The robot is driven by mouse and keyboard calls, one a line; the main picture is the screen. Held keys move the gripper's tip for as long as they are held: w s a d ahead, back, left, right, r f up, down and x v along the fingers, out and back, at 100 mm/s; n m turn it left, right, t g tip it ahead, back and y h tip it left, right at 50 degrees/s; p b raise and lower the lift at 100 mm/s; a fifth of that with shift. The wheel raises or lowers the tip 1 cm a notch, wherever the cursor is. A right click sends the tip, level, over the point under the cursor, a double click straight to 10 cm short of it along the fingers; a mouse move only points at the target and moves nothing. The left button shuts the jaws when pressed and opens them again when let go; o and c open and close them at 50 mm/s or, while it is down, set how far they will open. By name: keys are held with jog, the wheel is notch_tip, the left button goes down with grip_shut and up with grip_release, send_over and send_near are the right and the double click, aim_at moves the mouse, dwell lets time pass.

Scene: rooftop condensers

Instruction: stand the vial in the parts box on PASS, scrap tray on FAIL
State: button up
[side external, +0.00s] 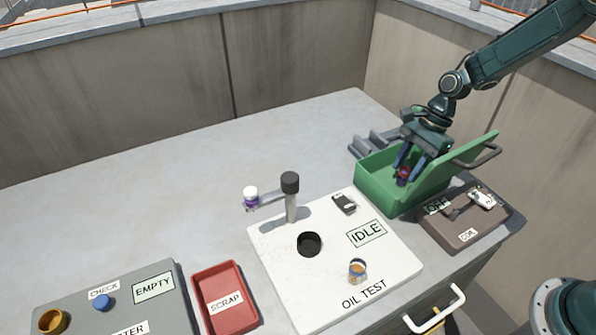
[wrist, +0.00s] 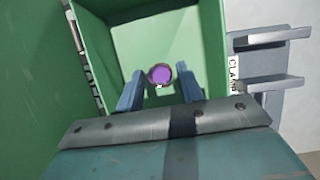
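The green parts box (side external: 375,188) stands open at the back right, its lid tilted up. My gripper (side external: 411,172) reaches down into it. A small round thing with a purple top (wrist: 160,75), possibly the vial, is between my fingers; in the side view it looks dark red and purple (side external: 402,176). In the wrist view my gripper (wrist: 159,78) is open, with a gap on each side of the purple top. The scrap tray (side external: 225,299) is red and empty at the front. The oil test panel (side external: 290,262) reads IDLE (side external: 367,234).
A brown case (side external: 465,225) and grey clamp (side external: 373,143) flank the box.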

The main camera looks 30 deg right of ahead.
jog(key=shift+o, duration=0.6)
jog(key=shift+r, duration=0.15)
jog(key=shift+d+r, duration=0.1)
jog(key=shift+r, duration=0.05)
jog(key=v, duration=1.1)
jog(key=shift+r, duration=0.35)
jog(key=shift+d+r, duration=0.1)
jog(key=s+a+r+n+t+h, duration=0.2)
jog(key=s+a+r+n, duration=0.3)
jog(key=s+r+n, duration=0.45)
jog(key=s+r+n+t+h, duration=0.2)
jog(key=s+n, duration=0.6)
jog(key=s, duration=0.8)
jog(key=shift+s+r+t, duration=0.2)
jog(key=shift+r+t, duration=0.2)
jog(key=shift+t, duration=0.5)
